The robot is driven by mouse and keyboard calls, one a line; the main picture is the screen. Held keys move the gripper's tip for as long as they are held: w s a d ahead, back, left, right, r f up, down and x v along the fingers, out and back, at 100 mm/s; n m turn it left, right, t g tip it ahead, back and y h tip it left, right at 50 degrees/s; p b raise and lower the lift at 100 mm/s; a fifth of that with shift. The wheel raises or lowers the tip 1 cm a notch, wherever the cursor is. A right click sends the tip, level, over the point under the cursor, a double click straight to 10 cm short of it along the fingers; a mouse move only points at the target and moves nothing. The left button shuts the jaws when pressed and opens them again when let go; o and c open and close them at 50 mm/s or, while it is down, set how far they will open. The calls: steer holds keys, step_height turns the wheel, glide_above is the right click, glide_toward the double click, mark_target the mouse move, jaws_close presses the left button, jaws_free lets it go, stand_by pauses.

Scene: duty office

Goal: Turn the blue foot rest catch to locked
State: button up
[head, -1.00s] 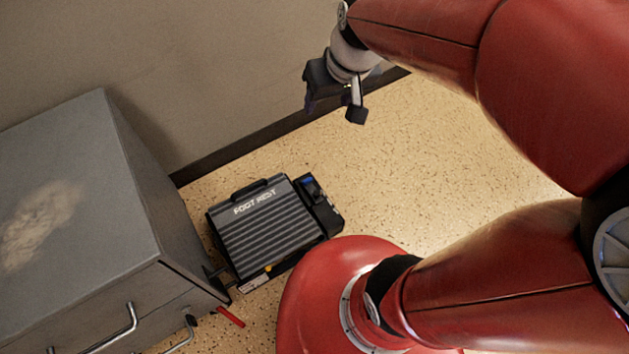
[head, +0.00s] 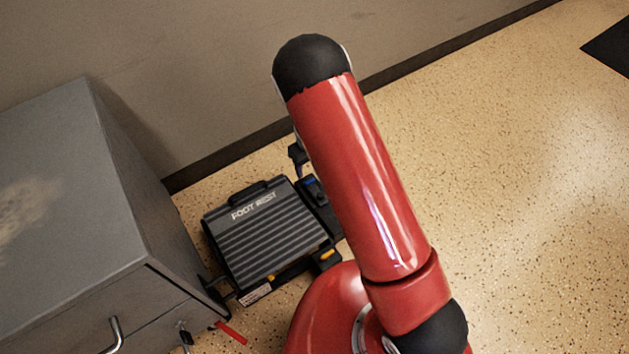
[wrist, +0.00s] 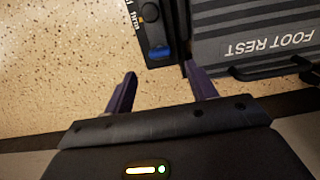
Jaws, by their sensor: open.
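The black, ribbed foot rest (head: 265,235) lies on the floor beside the grey cabinet. It also shows in the wrist view (wrist: 250,40), with its lettering upside down. The blue catch (head: 312,183) sits on the black side unit at its right edge. In the wrist view the blue catch (wrist: 159,52) lies a little beyond my fingertips, between their lines. My gripper (wrist: 160,82) is open and empty, with one finger close to the side unit's edge. In the head view my arm hides most of the gripper; only a dark finger part shows above the catch.
A grey cabinet (head: 70,200) with metal handles stands at the left, close to the foot rest. A red strip (head: 231,332) lies near its base. The wall (head: 200,80) runs behind. Speckled floor (head: 500,200) is free at the right.

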mark_target(310, 180)
step_height(310, 180, down, 8)
steer(key=shift+r+b, duration=0.2)
steer(key=shift+b, duration=0.4)
steer(key=c, duration=1)
